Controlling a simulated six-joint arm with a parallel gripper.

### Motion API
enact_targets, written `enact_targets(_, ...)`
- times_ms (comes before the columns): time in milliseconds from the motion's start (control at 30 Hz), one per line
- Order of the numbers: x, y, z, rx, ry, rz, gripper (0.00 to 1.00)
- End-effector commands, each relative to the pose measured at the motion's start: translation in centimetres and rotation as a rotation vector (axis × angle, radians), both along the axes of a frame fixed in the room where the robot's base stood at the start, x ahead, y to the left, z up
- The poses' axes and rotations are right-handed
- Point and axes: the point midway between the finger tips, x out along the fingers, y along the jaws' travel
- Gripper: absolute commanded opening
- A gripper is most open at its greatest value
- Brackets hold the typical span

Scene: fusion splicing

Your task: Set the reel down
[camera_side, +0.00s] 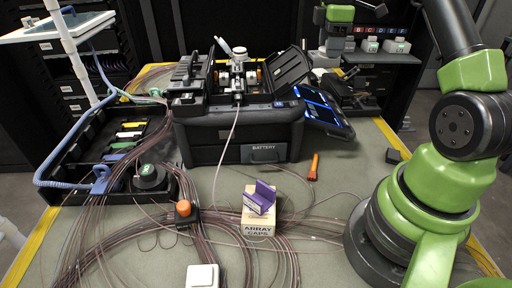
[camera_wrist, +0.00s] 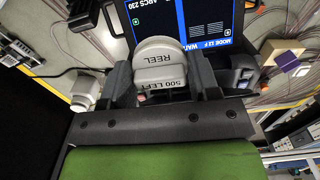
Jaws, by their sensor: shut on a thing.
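The reel (camera_wrist: 163,62) is a pale grey, rounded piece lettered "REEL" and "500 LEFT" in the wrist view. My gripper (camera_wrist: 163,88) is shut on it, with one dark finger on each side. In the side view my gripper (camera_side: 327,50) is at the back, behind the splicer's tilted screen, with a pale piece at its fingers. The reel's underside is hidden, and I cannot tell whether it touches a surface.
The splicer (camera_side: 240,125) stands on its battery case mid-table, its lit screen (camera_side: 324,108) at the right. A black tray (camera_side: 75,160) with a round green-topped item (camera_side: 147,172) is at left. Fibre bundles cover the front.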

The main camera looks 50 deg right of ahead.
Motion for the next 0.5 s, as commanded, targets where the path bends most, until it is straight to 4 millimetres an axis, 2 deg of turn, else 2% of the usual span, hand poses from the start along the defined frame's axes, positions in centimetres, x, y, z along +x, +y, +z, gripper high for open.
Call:
enact_targets(100, 1.9, 1.9, 2.0, -0.004, -0.003, 0.01, 0.32)
enact_targets(200, 3.0, 4.2, 3.1, -0.001, -0.001, -0.008, 0.32)
enact_targets(500, 4.4, 11.8, 3.7, 0.002, 0.003, -0.146, 0.32)
